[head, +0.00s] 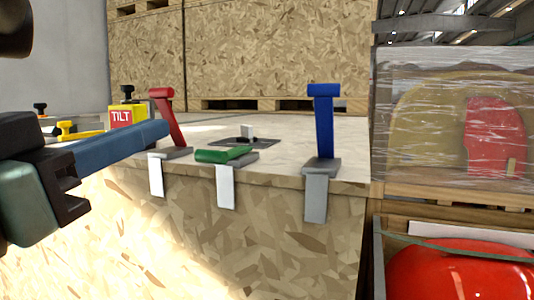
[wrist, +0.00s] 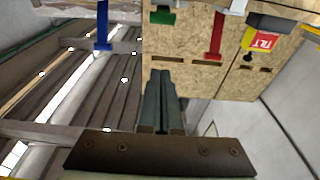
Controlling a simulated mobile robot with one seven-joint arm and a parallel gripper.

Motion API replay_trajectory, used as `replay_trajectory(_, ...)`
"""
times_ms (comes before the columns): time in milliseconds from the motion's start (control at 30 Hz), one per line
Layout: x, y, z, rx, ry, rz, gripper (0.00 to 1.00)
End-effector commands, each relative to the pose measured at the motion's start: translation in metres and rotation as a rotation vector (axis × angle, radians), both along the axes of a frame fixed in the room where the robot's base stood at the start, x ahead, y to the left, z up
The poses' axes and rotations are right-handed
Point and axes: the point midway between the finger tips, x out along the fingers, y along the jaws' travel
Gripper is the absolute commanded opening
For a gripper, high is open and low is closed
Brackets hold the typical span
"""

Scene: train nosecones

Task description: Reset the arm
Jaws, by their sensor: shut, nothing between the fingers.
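My gripper (head: 150,138) reaches in from the left in the head view, in front of the chipboard bench. In the wrist view its two fingers (wrist: 161,80) lie together with nothing between them. A red lever (head: 168,118) stands up, slightly tilted, just beyond the fingertips in the head view; I cannot tell whether they touch. A green lever (head: 226,155) lies flat in the middle. A blue lever (head: 324,125) stands upright at the right. The wrist view also shows the red lever (wrist: 216,38), the green lever (wrist: 162,17) and the blue lever (wrist: 102,28).
The chipboard bench (head: 270,225) carries the levers along its front edge. A yellow and red TILT box (head: 121,116) sits behind my gripper. A wrapped crate (head: 450,125) and a bin with a red part (head: 460,272) stand at the right.

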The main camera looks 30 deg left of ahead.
Motion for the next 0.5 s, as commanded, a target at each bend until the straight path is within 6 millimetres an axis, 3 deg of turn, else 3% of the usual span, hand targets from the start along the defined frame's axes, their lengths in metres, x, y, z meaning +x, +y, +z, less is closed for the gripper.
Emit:
replay_trajectory(267,0.007,-0.005,0.001,-0.001,-0.017,-0.011,0.00)
replay_trajectory(367,0.026,-0.021,0.005,-0.003,-0.068,-0.037,0.00)
replay_trajectory(500,0.061,-0.062,0.014,-0.004,-0.186,-0.085,0.00)
